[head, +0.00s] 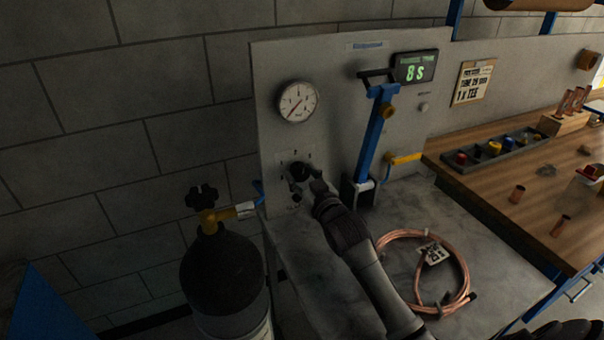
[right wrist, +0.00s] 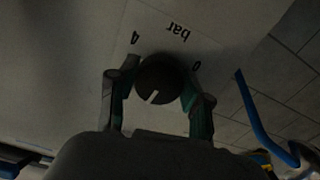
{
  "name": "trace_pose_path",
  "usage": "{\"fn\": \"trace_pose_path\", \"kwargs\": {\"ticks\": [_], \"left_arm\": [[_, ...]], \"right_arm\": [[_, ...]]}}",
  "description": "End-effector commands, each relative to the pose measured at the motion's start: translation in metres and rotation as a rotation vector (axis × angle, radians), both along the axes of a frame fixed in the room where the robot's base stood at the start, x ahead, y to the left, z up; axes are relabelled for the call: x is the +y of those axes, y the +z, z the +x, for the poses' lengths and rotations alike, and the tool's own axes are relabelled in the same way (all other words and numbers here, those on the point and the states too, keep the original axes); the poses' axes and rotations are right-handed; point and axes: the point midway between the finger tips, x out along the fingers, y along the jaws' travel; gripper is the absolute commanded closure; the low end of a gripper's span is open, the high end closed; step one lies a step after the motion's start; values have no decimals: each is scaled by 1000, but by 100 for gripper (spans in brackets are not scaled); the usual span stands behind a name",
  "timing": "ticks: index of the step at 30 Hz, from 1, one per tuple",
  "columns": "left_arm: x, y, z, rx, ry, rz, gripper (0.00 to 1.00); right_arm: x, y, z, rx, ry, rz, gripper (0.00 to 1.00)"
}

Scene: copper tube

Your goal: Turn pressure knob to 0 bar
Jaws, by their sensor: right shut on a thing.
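The black pressure knob (head: 299,171) sits on the grey panel below the round gauge (head: 298,101). In the right wrist view the knob (right wrist: 158,78) shows a white pointer line directed down and slightly left, away from the upside-down word "bar". A "4" is printed to the upper left and a partly hidden digit to the right. My right gripper (head: 306,184) is shut on the knob, its green-padded fingers (right wrist: 160,100) on either side. The gauge's red needle points to the lower left.
A dark gas cylinder (head: 226,278) with a brass valve stands left of the panel. A blue lever (head: 375,135) stands upright right of the knob. A copper tube coil (head: 463,262) lies on the grey bench. A display (head: 415,67) reads "8 s". The wooden table (head: 485,205) holds small parts.

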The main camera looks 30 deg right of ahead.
Motion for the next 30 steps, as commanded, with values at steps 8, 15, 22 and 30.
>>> {"fn": "trace_pose_path", "kwargs": {"ticks": [8, 15, 22, 30], "left_arm": [[0, 16, 0, 0, 0, 0, 100], [0, 26, 0, 0, 0, 0, 100], [0, 34, 0, 0, 0, 0, 100], [0, 41, 0, 0, 0, 0, 100]], "right_arm": [[0, 2, 0, 16, 1, -241, 86], [-1, 2, 0, 27, 1, -470, 86], [-1, 2, 0, 41, 1, -690, 86], [-1, 3, 0, 54, 2, -945, 86]]}}
